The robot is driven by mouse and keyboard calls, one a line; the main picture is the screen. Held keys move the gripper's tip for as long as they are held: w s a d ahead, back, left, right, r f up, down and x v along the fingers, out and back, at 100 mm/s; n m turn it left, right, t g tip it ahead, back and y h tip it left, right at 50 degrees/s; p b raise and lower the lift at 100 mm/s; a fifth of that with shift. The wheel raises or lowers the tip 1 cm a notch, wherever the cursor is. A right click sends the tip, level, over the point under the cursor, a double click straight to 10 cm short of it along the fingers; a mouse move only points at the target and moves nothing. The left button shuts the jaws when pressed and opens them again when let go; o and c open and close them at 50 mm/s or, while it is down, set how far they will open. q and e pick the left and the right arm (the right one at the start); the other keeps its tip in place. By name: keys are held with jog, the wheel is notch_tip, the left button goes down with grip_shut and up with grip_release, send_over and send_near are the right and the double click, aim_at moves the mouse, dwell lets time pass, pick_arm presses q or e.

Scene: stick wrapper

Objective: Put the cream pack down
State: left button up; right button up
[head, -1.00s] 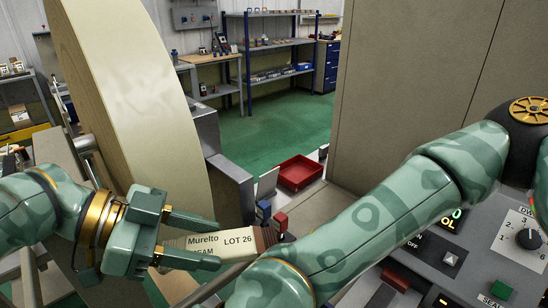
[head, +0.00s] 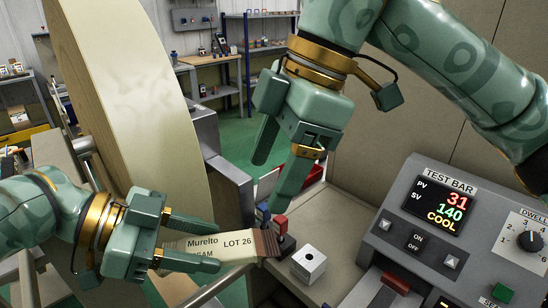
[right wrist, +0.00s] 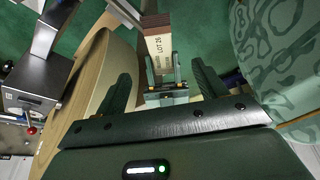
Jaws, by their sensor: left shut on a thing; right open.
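The cream pack (head: 222,246), labelled "Murelto" and "LOT 26" with a brown ribbed end, is held flat between the fingers of my left gripper (head: 190,243). It is in the lower left of the head view. The pack also shows in the right wrist view (right wrist: 158,45), lying beyond my right gripper's fingers. My right gripper (head: 270,190) is open and empty, pointing down above and to the right of the pack's brown end. The underside of the pack is hidden.
A white block with a hole (head: 308,266) stands right of the pack, near red and blue knobs (head: 280,224). The test bar panel (head: 440,205) reads 31, 140 and COOL. A large cream roll (head: 130,90) stands at left. A red tray (head: 312,180) is partly hidden.

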aim_at(238, 243)
pick_arm(q)
jog(key=shift+s+r, duration=0.1)
jog(key=shift+s, duration=0.1)
pick_arm(e)
jog(key=x, duration=1.2)
jog(key=c, duration=1)
pick_arm(q)
jog(key=o, duration=1)
pick_arm(e)
jog(key=shift+c, duration=0.2)
pick_arm(q)
jog(key=shift+o, duration=0.2)
